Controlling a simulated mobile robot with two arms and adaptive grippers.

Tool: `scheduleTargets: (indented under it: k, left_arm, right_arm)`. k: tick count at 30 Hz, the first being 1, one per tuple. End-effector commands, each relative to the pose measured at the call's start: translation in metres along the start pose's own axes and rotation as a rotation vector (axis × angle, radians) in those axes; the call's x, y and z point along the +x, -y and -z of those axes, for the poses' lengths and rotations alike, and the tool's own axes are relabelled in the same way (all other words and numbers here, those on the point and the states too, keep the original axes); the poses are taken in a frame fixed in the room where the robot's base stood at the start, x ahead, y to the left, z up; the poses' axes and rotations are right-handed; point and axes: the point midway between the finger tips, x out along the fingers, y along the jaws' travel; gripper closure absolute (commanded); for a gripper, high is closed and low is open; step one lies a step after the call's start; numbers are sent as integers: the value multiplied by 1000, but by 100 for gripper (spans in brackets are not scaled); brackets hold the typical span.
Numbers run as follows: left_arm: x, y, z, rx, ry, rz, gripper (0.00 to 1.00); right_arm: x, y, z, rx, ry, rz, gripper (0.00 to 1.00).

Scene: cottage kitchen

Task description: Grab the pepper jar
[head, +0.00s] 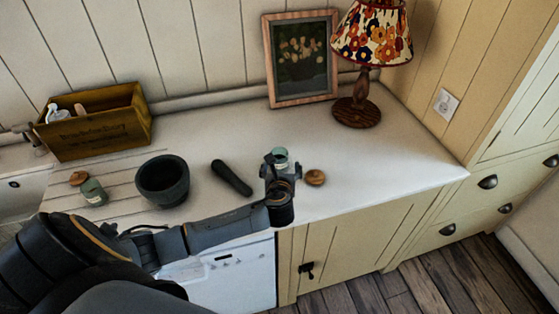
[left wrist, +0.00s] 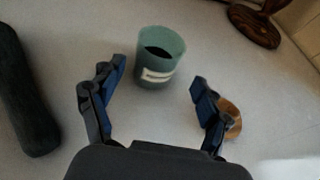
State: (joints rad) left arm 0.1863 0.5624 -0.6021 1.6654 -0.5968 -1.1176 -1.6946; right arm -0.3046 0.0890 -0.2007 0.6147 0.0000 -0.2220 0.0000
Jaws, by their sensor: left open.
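A green jar (head: 280,155) with an open top stands upright on the white counter, just beyond my left gripper (head: 281,172). In the left wrist view the jar (left wrist: 156,52) shows a pale label and dark contents, though the label cannot be read. My left gripper (left wrist: 157,88) is open, its two fingers spread on either side of the near side of the jar, with nothing held. A second green jar (head: 94,193) stands at the left of the counter; which one is labelled pepper cannot be read. My right gripper is not in view.
A round wooden lid (head: 315,177) lies right of the gripper, close to its right finger. A dark pestle (head: 231,178) and mortar (head: 163,182) are to the left. A lamp (head: 357,108) and picture frame (head: 301,100) stand behind. The counter at right is clear.

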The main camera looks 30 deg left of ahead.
Motion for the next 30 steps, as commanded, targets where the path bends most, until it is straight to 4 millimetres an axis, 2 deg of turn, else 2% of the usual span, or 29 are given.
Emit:
scheduleTargets:
  k: [4, 10, 20, 27, 29, 30]
  left_arm:
    - [18, -5, -1, 0, 0, -4, 23]
    - [42, -7, 2, 0, 0, -2, 23]
    - [48, -6, 2, 0, 0, 1, 23]
    - [48, -7, 2, 0, 0, 0, 72]
    - [48, -7, 2, 0, 0, 0, 85]
    - [48, -7, 2, 0, 1, 0, 85]
  right_arm:
    - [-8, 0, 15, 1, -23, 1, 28]
    - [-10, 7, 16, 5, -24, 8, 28]
    - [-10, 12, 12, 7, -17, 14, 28]
    - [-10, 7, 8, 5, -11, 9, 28]
    - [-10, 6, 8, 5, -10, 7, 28]
    - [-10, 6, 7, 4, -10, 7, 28]
